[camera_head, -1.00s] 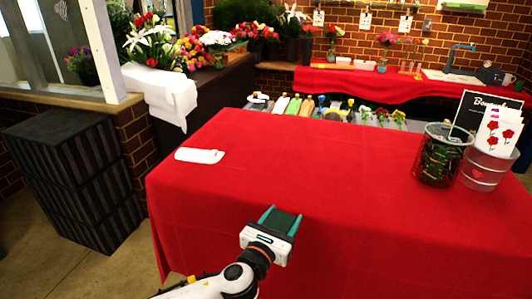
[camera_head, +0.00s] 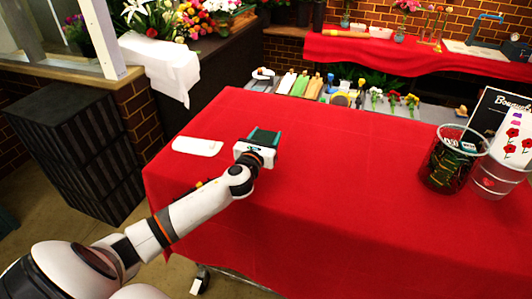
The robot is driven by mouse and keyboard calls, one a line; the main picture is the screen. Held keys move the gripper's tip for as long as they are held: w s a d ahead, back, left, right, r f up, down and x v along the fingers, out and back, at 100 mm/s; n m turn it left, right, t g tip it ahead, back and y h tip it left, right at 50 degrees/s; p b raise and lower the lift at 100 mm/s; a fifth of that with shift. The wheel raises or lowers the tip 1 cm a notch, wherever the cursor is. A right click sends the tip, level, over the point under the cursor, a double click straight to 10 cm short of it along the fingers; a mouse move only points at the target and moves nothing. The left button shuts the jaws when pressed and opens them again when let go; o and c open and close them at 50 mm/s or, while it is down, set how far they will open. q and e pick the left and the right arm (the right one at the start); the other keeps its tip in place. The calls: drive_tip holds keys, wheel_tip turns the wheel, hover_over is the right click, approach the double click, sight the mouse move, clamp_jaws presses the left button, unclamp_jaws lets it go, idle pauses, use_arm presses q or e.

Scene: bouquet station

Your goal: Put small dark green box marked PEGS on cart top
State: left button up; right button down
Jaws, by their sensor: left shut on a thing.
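My left gripper (camera_head: 265,132) is shut on a small dark green box (camera_head: 264,137) and holds it over the red-covered table (camera_head: 330,190), right of a white flat item. Its teal fingers lie along the box's sides. The PEGS marking cannot be read from here. I cannot tell whether the box touches the cloth. A caster (camera_head: 199,281) shows under the table's front edge. No other surface is clearly recognisable as the cart top. My right gripper is out of view.
The white flat item (camera_head: 197,146) lies near the table's left edge. A glass jar (camera_head: 447,160) and a clear bucket with cards (camera_head: 497,175) stand at the right. Tools and flowers lie on a grey surface behind (camera_head: 350,103). The table's middle is clear.

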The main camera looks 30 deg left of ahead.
use_arm(q)
drive_tip(key=shift+f+b, duration=0.55)
drive_tip(key=shift+f, duration=1.9)
drive_tip(key=shift+f, duration=0.15)
drive_tip(key=o, duration=1)
drive_tip(key=b+v, duration=0.1)
drive_tip(key=v, duration=1)
drive_tip(key=shift+s, duration=0.45)
